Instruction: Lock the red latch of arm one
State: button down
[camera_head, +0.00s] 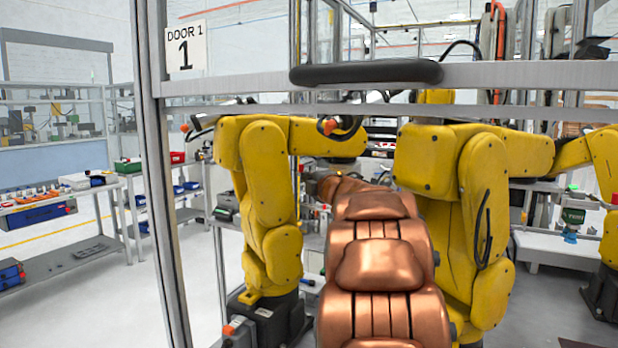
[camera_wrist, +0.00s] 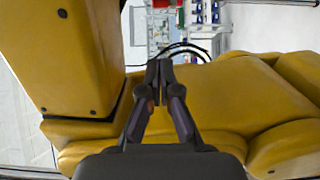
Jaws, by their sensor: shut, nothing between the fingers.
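A yellow robot arm (camera_head: 262,190) stands at the left behind the frame marked DOOR 1. A second yellow arm (camera_head: 475,190) stands to its right. Small orange-red parts show at the first arm's upper left (camera_head: 184,128) and near its outer end (camera_head: 329,126); I cannot tell whether either is the red latch. In the wrist view, my gripper (camera_wrist: 158,75) is shut and empty, in front of a yellow arm body (camera_wrist: 215,100), with another yellow part (camera_wrist: 70,50) at left. I cannot tell whether the fingers touch it. No latch is clear in the wrist view.
A metal door frame with a black handle (camera_head: 366,72) crosses the front, with the DOOR 1 sign (camera_head: 187,48) at its upper left. Shelves with tools and bins (camera_head: 55,205) stand at the left. Black cables (camera_wrist: 185,50) lie beyond my fingertips.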

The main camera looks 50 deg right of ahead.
aim_at(301, 170)
jog(key=shift+w+d+p, duration=0.75)
jog(key=shift+w+d, duration=0.35)
jog(key=shift+w, duration=0.45)
jog(key=shift+w+d+p, duration=0.7)
jog(key=shift+w+d, duration=0.35)
jog(key=shift+w, duration=0.5)
jog(key=shift+w+d+p, duration=0.75)
jog(key=shift+w+d, duration=0.35)
jog(key=shift+w, duration=0.45)
